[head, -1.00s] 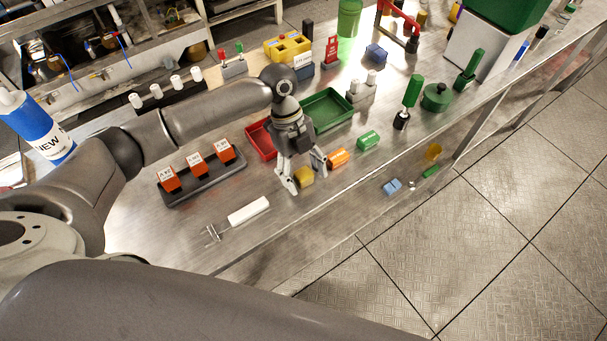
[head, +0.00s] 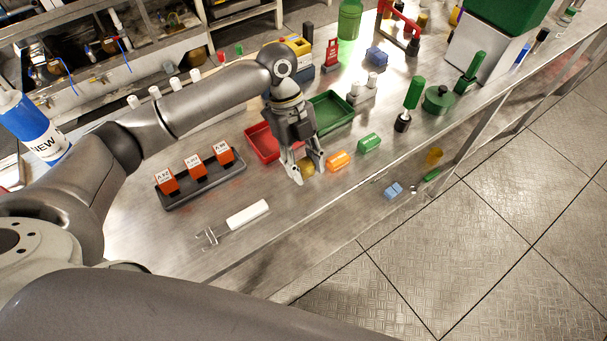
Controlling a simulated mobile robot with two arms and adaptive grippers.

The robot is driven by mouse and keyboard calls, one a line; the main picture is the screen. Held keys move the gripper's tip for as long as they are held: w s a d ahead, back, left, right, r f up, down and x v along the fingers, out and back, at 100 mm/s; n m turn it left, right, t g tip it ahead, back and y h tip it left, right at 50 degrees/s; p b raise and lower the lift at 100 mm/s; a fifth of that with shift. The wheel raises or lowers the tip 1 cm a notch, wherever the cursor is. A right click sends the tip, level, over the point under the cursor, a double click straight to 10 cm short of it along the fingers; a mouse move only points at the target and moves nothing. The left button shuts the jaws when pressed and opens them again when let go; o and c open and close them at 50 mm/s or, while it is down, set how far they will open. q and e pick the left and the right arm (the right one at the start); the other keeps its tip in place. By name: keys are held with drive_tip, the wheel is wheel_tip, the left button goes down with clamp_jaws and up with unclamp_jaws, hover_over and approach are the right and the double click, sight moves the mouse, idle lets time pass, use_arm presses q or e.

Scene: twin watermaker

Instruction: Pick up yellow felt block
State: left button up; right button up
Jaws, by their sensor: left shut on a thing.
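The yellow felt block (head: 307,167) is a small dull-yellow piece between the fingers of my left gripper (head: 308,177). The gripper points down over the metal table and is shut on the block. The fingers hide part of the block, and I cannot tell whether it touches the table. My right gripper is not in view.
An orange block (head: 339,160) and a green block (head: 369,143) lie just right of the gripper. A red tray (head: 262,142) and a green tray (head: 330,112) stand behind. A white-handled tool (head: 247,214) and a dark rack (head: 203,178) with orange-red blocks are left.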

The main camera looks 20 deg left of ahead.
use_arm(q)
drive_tip(key=w+a+r+b, duration=0.1)
drive_tip(key=w+r+b, duration=0.3)
drive_tip(key=w+r, duration=0.5)
drive_tip(key=shift+w+a, duration=0.25)
drive_tip(key=shift+w, duration=1.95)
drive_tip(key=shift+r, duration=0.1)
drive_tip(key=shift+o, duration=1.2)
drive_tip(key=c, duration=0.3)
